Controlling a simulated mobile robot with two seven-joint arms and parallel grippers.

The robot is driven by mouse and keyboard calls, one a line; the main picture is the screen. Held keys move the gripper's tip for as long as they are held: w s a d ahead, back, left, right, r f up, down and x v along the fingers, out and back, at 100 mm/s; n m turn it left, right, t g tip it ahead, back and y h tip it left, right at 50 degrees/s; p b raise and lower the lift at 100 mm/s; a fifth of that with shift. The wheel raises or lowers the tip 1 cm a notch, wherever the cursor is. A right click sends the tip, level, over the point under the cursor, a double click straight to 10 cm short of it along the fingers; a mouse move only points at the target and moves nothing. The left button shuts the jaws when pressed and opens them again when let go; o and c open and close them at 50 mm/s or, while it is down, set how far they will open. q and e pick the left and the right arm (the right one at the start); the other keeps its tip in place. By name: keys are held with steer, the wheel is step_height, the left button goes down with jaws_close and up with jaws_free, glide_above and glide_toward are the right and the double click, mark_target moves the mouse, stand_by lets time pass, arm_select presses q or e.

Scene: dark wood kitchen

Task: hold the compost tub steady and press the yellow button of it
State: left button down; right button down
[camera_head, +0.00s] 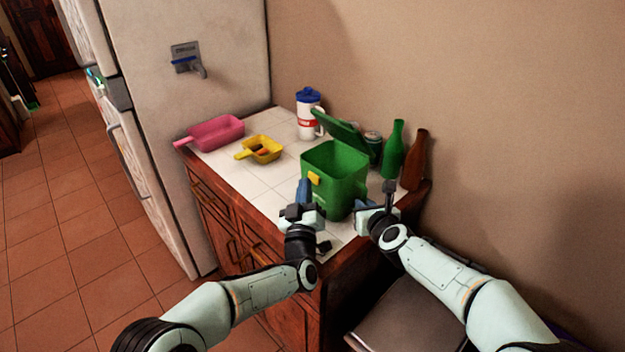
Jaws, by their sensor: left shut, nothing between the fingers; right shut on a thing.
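The green compost tub (345,178) stands upright near the front right corner of the white-tiled counter. Its green lid (343,130) is swung up and tilted back, so the tub is open. The yellow button (314,178) is on the tub's front left side. My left gripper (303,187) is shut and empty, just below and left of the button; I cannot tell whether it touches the tub. My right gripper (376,194) is at the tub's right side, shut on it. The exact grip is partly hidden by the gripper.
A pink scoop (215,133) and a yellow scoop (262,148) lie left of the tub. A white jug with a blue lid (309,115), a can (374,146), a green bottle (393,152) and a brown bottle (414,162) stand behind. The fridge (190,110) borders the left.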

arm_select(q)
steer(key=shift+s+a, duration=0.2)
steer(key=shift+a, duration=0.1)
steer(key=s+a, duration=0.1)
steer(key=a, duration=0.1)
steer(key=s+a, duration=0.1)
steer(key=s, duration=0.1)
steer(key=shift+s+a, duration=0.2)
steer(key=shift+a, duration=0.2)
arm_select(e)
steer(key=shift+d, duration=0.1)
stand_by(0.6)
steer(key=c, duration=1.1)
jaws_free()
steer(key=shift+o, duration=0.2)
